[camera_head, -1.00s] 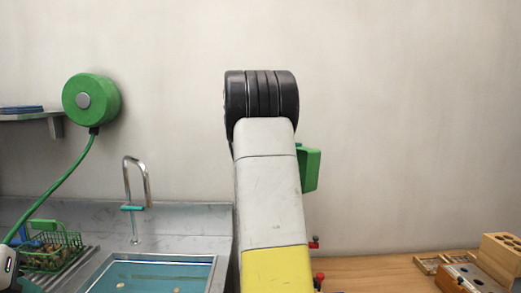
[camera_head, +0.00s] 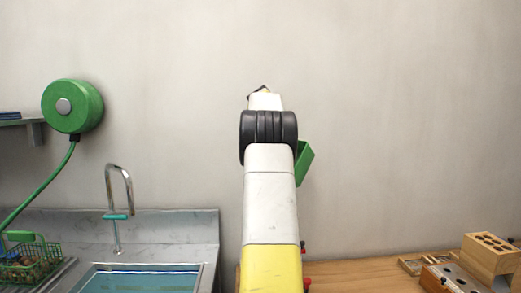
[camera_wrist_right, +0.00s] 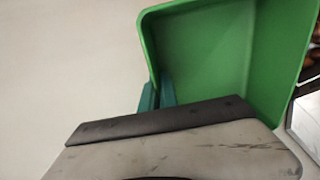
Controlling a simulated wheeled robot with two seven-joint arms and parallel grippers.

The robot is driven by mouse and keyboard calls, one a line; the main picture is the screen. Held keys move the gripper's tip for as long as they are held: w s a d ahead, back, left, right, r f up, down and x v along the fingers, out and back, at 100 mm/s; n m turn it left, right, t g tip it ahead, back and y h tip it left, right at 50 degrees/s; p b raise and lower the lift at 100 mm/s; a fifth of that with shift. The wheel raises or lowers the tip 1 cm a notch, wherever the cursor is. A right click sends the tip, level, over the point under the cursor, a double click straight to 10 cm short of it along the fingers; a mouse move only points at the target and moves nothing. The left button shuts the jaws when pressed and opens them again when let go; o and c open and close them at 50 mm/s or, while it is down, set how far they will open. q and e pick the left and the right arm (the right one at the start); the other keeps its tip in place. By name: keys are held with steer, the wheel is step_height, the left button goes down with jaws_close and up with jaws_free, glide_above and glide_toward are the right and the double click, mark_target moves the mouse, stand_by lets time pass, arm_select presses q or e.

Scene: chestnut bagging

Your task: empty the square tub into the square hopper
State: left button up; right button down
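A green square tub (camera_head: 304,162) shows tilted beside my raised right arm in the head view, partly hidden by the arm. It fills the upper right of the right wrist view (camera_wrist_right: 205,50), where its visible inside walls look bare. My right gripper's teal fingertips (camera_wrist_right: 157,95) are shut on the tub's wall near its corner. Brown chestnuts (camera_wrist_right: 313,55) and a pale metal edge (camera_wrist_right: 303,125) show at the right edge of the wrist view. I cannot tell whether that edge belongs to the square hopper. My left gripper is not clearly in view.
A sink (camera_head: 140,268) with a tap (camera_head: 118,190) is at the lower left. A green wire basket (camera_head: 30,262) holding brown items stands beside it. A green hose reel (camera_head: 72,106) is on the wall. Wooden blocks with holes (camera_head: 490,255) stand on the wooden counter (camera_head: 365,272) at right.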

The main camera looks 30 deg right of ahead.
steer(key=shift+d+r, duration=0.1)
steer(key=shift+r, duration=0.05)
steer(key=shift+s+r, duration=0.1)
steer(key=shift+r, duration=0.15)
steer(key=s+a+r, duration=0.4)
steer(key=r, duration=0.2)
steer(key=shift+r, duration=0.25)
steer(key=shift+a, duration=0.15)
